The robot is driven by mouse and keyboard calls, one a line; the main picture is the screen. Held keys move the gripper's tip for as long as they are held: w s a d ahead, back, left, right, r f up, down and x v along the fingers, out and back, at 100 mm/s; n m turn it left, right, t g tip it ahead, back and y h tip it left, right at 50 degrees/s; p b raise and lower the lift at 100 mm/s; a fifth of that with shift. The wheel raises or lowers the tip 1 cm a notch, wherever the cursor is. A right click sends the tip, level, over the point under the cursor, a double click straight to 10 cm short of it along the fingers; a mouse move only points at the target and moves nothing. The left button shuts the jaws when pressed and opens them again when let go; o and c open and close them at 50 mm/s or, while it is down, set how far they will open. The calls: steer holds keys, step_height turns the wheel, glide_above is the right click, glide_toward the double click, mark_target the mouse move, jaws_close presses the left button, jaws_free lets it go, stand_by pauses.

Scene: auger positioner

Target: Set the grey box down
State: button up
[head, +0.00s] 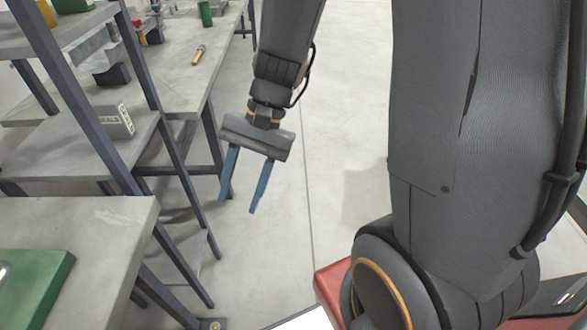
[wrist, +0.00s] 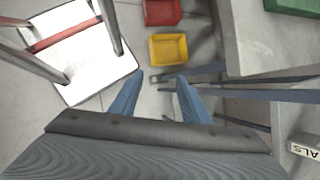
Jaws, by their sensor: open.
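A grey box (head: 116,121) with lettering on its end face sits on a grey shelf (head: 60,150) of the rack at the left in the head view. It also shows at the lower right edge of the wrist view (wrist: 305,148), partly cut off by the frame. My gripper (head: 236,202) has two blue fingers spread apart with nothing between them. It hangs over the floor, to the right of the shelf and apart from the box. In the wrist view the open fingers (wrist: 153,92) point over the floor.
A near bench with a green case (head: 35,285) stands at the lower left. A long bench (head: 190,75) with tools runs behind. Dark rack posts stand between my gripper and the shelf. Yellow (wrist: 172,50) and red (wrist: 162,12) bins show in the wrist view. The floor to the right is clear.

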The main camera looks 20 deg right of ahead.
steer(key=d+r+n+t+h, duration=0.1)
steer(key=d+n+t+h, duration=0.2)
steer(key=d, duration=0.8)
steer(key=n+h, duration=0.2)
steer(key=n, duration=0.2)
steer(key=shift+w+d+h, duration=0.15)
steer(key=shift+d+h, duration=0.15)
steer(key=shift+c, duration=0.4)
